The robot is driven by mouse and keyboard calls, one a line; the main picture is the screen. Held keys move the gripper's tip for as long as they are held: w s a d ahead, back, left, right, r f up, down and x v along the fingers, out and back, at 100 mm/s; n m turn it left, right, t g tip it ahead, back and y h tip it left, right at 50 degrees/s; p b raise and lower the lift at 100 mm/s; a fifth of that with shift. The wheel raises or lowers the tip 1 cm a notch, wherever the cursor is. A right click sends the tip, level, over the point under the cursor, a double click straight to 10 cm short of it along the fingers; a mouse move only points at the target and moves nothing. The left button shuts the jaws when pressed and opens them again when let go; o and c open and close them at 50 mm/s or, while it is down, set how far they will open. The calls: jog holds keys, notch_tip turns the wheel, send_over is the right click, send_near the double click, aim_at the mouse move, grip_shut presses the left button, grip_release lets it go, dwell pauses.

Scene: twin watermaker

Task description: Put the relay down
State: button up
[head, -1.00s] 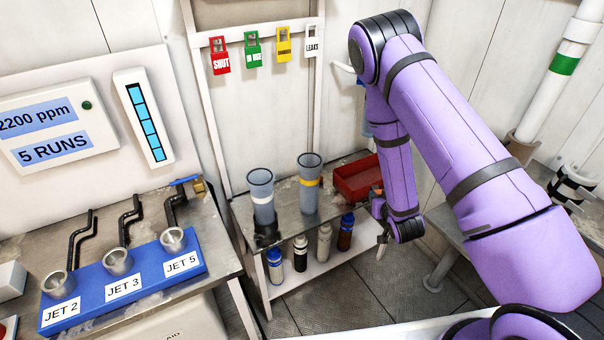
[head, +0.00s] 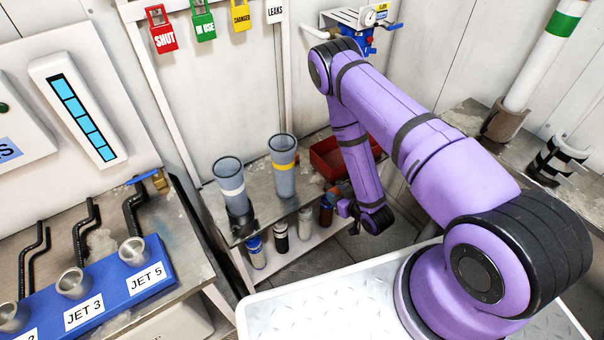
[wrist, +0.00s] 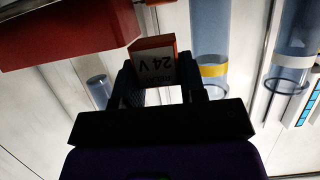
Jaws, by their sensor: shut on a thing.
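The relay (wrist: 153,62) is a small box with an orange-red edge and a pale, upside-down label reading 24 V. In the wrist view, my gripper (wrist: 157,75) is shut on it, with dark fingers on both sides. A red bin (head: 326,158) sits at the back of the metal bench, partly behind my arm. The red bin also shows in the wrist view (wrist: 70,35), close to the relay but apart from it in the picture.
A yellow-banded tube (head: 282,165) and a white-banded tube (head: 229,180) stand on the bench (head: 258,212). Several bottles (head: 281,236) stand on the shelf below. A blue block (head: 110,290) with labelled jets is at left. A blue-and-white gauge unit (head: 362,25) hangs behind my arm.

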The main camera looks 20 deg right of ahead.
send_over(305, 180)
jog(key=shift+s+d+f, duration=0.1)
jog(key=shift+s+f, duration=0.05)
jog(key=shift+f, duration=0.45)
jog(key=shift+s+d+f, duration=0.1)
jog(key=shift+s+f, duration=0.05)
jog(key=shift+f, duration=0.4)
jog(key=shift+w+a+f, duration=0.1)
jog(key=shift+f, duration=1.05)
jog(key=shift+w+f, duration=0.1)
jog(key=shift+f, duration=1.05)
jog(key=shift+f, duration=0.15)
jog(key=o, duration=1)
jog(key=shift+o, duration=0.2)
